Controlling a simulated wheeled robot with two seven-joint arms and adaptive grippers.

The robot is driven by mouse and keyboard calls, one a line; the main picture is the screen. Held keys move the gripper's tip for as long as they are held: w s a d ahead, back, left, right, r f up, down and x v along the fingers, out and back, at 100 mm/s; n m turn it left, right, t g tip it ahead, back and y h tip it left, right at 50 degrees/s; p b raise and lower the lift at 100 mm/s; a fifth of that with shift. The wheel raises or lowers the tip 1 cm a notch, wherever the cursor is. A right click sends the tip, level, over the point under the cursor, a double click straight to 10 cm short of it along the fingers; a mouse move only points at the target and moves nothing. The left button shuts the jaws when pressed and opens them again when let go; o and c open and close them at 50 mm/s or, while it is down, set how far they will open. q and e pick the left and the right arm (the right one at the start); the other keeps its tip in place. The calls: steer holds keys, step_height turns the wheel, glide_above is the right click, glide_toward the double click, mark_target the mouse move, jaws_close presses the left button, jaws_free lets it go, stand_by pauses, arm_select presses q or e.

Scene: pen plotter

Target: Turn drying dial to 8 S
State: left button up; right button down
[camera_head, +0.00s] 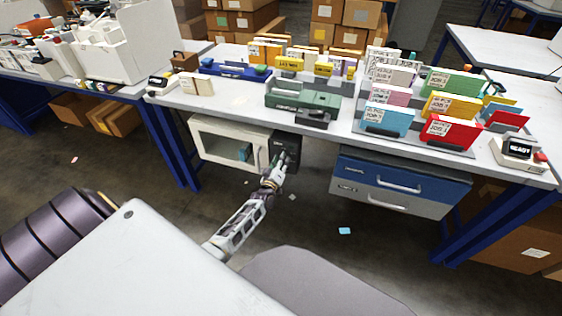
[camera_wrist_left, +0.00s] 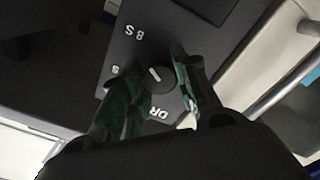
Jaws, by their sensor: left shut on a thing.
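The drying dial (camera_wrist_left: 158,79) is a small round dark knob with a white pointer line, on the dark control panel (camera_wrist_left: 196,38). The line slants from upper left to lower right in the left wrist view. The marking "8 S" (camera_wrist_left: 124,30) lies up and left of the knob, a partly covered "S" (camera_wrist_left: 115,70) to its left, and "DR" letters below it. My left gripper (camera_wrist_left: 155,63) is shut on the dial, one dark green finger on each side. In the head view my left gripper (camera_head: 281,166) reaches the dark panel (camera_head: 290,147); the dial is hidden there.
The panel is beside a cream cabinet (camera_head: 210,128) with a window and handle, under the white table (camera_head: 228,96). Blue and grey drawers (camera_head: 385,170) hang to the right. Blue table legs stand at left.

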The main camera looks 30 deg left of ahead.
arm_select(q)
steer(key=shift+d, duration=0.1)
steer(key=o, duration=1)
steer(key=shift+s, duration=0.15)
steer(key=v, duration=1.1)
steer(key=shift+s, duration=0.35)
steer(key=shift+f, duration=0.1)
